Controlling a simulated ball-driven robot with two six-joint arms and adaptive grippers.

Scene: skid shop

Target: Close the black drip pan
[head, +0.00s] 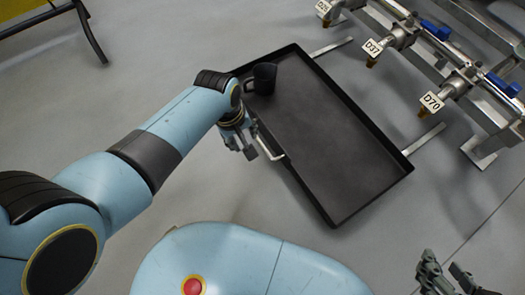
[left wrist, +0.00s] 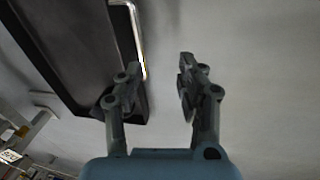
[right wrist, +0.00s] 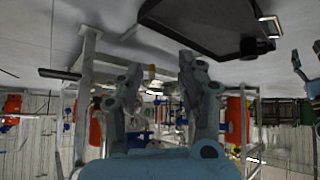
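The black drip pan (head: 335,140) is a shallow rectangular tray at floor level, standing out from the metal rack. Its pale bar handle (head: 268,147) is on the near left side. My left gripper (head: 250,148) is beside that handle. In the left wrist view my left gripper (left wrist: 158,80) is open, with the handle (left wrist: 139,45) close to its left finger; I cannot tell whether they touch. My right gripper (head: 448,280) is at the lower right, away from the pan. In the right wrist view it (right wrist: 158,70) is open and empty, with the pan (right wrist: 195,22) beyond.
A dark rounded object (head: 264,78) shows at the pan's upper left corner. Metal rails (head: 424,139) extend from the pan toward the rack (head: 485,110), which carries valves and tags such as D70 (head: 432,102). Grey floor lies clear around the pan.

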